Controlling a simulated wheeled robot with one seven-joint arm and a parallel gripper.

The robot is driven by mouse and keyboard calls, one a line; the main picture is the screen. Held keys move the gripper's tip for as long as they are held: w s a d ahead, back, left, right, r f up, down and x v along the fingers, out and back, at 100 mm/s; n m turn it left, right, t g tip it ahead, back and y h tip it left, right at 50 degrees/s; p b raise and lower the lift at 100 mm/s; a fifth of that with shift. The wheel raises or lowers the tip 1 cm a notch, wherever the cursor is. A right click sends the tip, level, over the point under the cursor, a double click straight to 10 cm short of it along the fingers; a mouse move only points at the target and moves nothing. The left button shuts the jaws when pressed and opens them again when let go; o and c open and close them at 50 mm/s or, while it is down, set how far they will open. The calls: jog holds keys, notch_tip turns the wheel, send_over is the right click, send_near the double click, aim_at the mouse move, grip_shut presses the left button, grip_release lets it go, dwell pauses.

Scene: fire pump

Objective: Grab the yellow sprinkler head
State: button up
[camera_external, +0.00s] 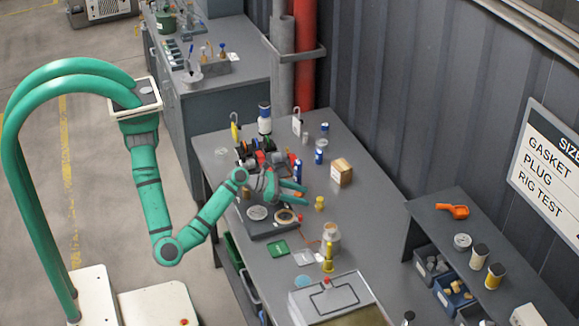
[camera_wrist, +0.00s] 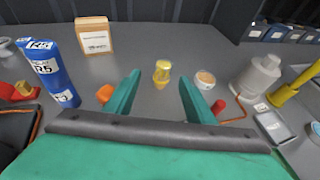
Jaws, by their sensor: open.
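The yellow sprinkler head (camera_external: 319,203) stands on the grey workbench, just beyond my fingertips. In the wrist view the sprinkler head (camera_wrist: 161,74) is small, with a yellow body, and appears ahead between my two green fingers. My gripper (camera_external: 303,194) is open and empty, low over the bench, its fingers pointing toward the sprinkler head with a gap left between them. In the wrist view my gripper (camera_wrist: 159,80) shows both fingers, one on each side of the sprinkler head. Nothing hides the sprinkler head.
A blue labelled cylinder (camera_wrist: 52,75) and a cardboard box (camera_wrist: 94,37) stand left in the wrist view. A small round tan-topped piece (camera_wrist: 205,78) sits right of the sprinkler head. A grey fitting (camera_wrist: 258,77) and a yellow post (camera_wrist: 290,88) stand farther right.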

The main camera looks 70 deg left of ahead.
aim_at(320, 201)
jog(key=shift+d+x, duration=0.1)
jog(key=shift+x, duration=2.05)
jog(key=shift+d+x, duration=0.15)
jog(key=shift+x, duration=1.95)
jog(key=shift+s+f, duration=0.15)
jog(key=c, duration=1.2)
